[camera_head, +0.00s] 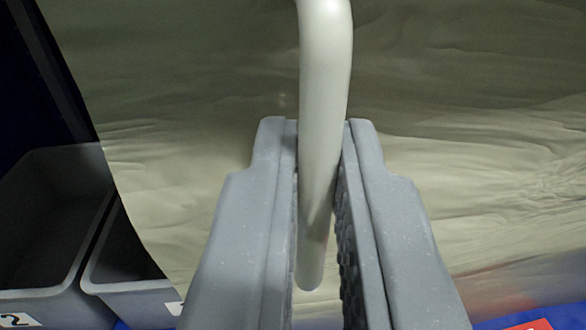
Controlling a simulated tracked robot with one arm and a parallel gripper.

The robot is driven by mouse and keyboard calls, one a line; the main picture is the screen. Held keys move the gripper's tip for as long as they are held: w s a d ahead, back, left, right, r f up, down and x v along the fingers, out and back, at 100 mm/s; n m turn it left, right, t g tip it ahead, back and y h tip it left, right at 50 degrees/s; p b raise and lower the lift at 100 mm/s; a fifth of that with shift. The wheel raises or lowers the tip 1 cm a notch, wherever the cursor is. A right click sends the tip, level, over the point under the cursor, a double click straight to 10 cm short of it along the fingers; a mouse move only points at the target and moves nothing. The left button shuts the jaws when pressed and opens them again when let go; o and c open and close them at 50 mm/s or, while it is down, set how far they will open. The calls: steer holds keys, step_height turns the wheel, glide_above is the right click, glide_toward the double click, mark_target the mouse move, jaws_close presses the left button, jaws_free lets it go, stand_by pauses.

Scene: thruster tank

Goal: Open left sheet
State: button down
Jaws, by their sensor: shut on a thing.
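My gripper (320,180) reaches up from the bottom middle of the view. Its two grey jaws are shut on a pale, rounded bar (325,60), which looks like a handle. The bar runs from the top edge down between the jaws, and its rounded lower end shows between them. Behind it hangs a large, creased beige sheet (190,70) that fills most of the view. The sheet's left edge slants down to the right. Where the bar joins the sheet cannot be seen.
Left of the sheet's edge stand two grey bins, one with a label "2" (50,210) and one partly behind the sheet (125,265). A blue surface (560,317) with a red label (530,326) shows at the bottom right. The upper left is dark.

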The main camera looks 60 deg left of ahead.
steer(key=shift+w+d, duration=0.2)
steer(key=shift+d, duration=0.05)
steer(key=c, duration=1.5)
jaws_free()
steer(key=shift+d+r, duration=0.1)
steer(key=shift+d, duration=0.05)
steer(key=shift+c, duration=0.2)
steer(key=shift+s, duration=0.1)
steer(key=p+v, duration=0.2)
steer(key=v, duration=1.1)
steer(key=shift+s+d+p, duration=0.2)
steer(key=shift+s+p, duration=0.05)
steer(key=shift+p, duration=0.05)
